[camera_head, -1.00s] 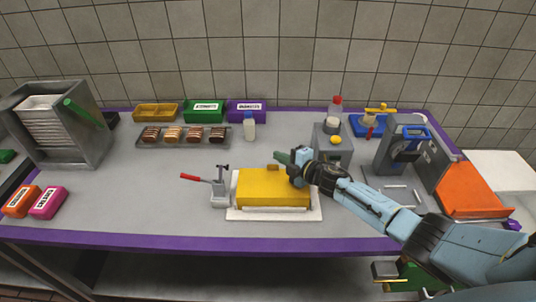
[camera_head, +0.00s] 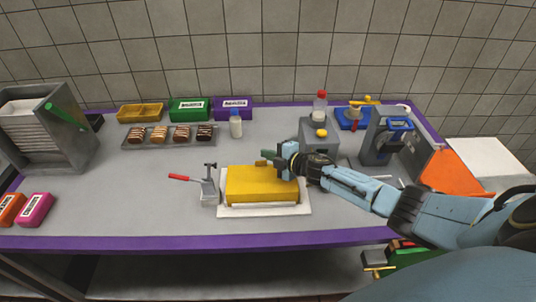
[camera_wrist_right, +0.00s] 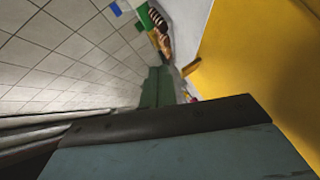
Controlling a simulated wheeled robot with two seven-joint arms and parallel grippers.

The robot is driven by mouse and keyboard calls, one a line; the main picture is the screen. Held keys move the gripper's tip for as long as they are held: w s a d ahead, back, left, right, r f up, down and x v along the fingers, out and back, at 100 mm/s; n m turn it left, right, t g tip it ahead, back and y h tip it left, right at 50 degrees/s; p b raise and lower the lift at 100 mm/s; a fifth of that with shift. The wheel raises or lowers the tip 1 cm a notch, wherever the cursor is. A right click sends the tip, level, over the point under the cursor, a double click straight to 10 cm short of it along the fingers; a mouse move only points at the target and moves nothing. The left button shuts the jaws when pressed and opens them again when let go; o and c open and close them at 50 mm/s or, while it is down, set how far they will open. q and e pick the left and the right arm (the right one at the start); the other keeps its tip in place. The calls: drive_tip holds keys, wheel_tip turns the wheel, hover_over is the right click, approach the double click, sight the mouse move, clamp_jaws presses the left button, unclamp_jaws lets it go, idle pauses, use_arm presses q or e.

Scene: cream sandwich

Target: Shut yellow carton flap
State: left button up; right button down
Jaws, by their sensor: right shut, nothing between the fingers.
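The yellow carton (camera_head: 262,186) lies on a white board on the table, in the middle of the head view. Its top looks flat and closed, and a small orange-brown tab (camera_wrist_right: 192,66) stands at its edge in the right wrist view. My right gripper (camera_head: 268,155) is shut and empty at the carton's back edge, its fingers pointing left. In the right wrist view the shut green fingers (camera_wrist_right: 158,88) lie beside the carton's yellow face (camera_wrist_right: 255,60). I cannot tell whether they touch it. My left gripper is not in view.
A lever tool with a red handle (camera_head: 181,177) stands left of the carton. Behind are a tray of sandwiches (camera_head: 130,143) and a white bottle (camera_head: 236,124). A grey box (camera_head: 318,137) stands behind my right arm.

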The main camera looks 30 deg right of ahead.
drive_tip(key=s+d+r+p, duration=0.3)
drive_tip(key=d+r, duration=0.3)
drive_tip(key=r, duration=0.5)
drive_tip(key=shift+s+d+p, duration=0.15)
drive_tip(key=shift+p, duration=0.55)
